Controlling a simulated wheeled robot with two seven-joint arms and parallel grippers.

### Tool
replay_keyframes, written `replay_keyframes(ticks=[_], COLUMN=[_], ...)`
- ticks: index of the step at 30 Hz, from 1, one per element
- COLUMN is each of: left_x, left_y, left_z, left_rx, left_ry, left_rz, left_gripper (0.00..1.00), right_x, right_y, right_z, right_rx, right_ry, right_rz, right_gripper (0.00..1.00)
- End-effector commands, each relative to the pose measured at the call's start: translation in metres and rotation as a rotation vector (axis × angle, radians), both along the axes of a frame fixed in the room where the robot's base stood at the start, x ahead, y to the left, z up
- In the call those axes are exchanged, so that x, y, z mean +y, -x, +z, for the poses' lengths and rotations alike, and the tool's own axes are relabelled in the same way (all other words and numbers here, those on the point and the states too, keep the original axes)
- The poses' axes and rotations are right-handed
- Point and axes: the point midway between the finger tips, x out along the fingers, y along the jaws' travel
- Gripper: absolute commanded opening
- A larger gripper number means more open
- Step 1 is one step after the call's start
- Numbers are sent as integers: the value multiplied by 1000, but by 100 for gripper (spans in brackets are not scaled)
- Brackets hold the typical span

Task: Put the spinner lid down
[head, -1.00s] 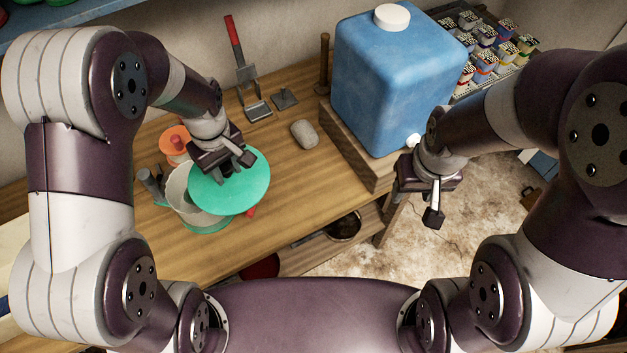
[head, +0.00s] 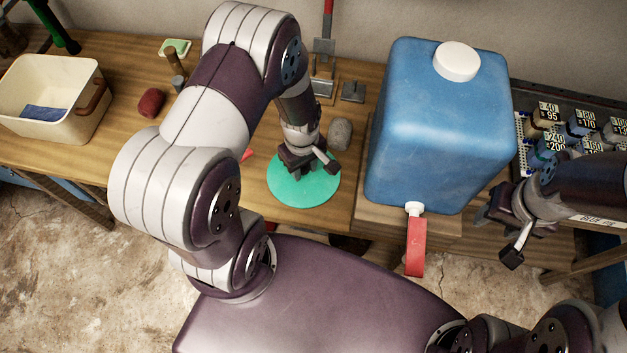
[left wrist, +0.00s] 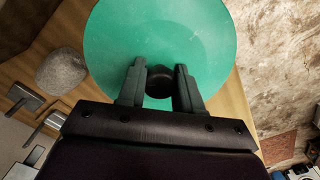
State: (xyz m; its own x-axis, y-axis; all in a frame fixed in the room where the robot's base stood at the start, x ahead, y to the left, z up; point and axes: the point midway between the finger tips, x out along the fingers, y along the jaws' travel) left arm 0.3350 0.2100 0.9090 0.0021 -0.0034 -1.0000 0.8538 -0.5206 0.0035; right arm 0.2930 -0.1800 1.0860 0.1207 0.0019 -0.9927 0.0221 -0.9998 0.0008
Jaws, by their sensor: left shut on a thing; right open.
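The spinner lid (head: 303,190) is a flat green disc with a dark knob (left wrist: 159,80) at its middle. It is level, over the wooden worktop near its front edge, left of the blue container. I cannot tell whether it touches the wood. My left gripper (head: 302,170) is above the lid. In the left wrist view, my left gripper (left wrist: 159,88) has its two fingers shut on the knob. My right gripper (head: 499,237) is open and empty, right of the blue container. The spinner bowl does not show; my left arm covers part of the worktop.
A grey stone (head: 340,133) lies just behind the lid, with a metal scraper (head: 323,65) and plate (head: 353,92) farther back. The blue container (head: 440,130) stands to the right, a red piece (head: 416,247) below its spout. A cream tub (head: 55,105) stands far left.

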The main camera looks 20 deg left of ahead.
Motion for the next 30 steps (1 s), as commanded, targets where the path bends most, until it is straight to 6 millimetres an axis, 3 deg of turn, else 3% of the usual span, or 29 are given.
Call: replay_keyframes(ticks=[9, 21, 22, 23, 24, 30], left_x=[0, 0, 0, 0, 0, 0], left_y=[0, -1, -1, -1, -1, -1], left_z=[-56, -65, -64, -64, -64, -64], left_rx=[0, -2, -2, -2, -2, -2], left_ry=[0, 0, 0, 0, 0, 0], left_rz=[-2, -2, -2, -2, -2, -2], left_gripper=[4, 4, 44, 54, 60, 60], right_x=[0, 0, 0, 0, 0, 0], right_y=[0, 0, 0, 0, 0, 0], right_z=[0, -3, -2, -2, -2, -2], right_rx=[0, 0, 0, 0, 0, 0], right_ry=[0, 0, 0, 0, 0, 0], right_rz=[0, 0, 0, 0, 0, 0], right_gripper=[50, 50, 50, 50, 50, 50])
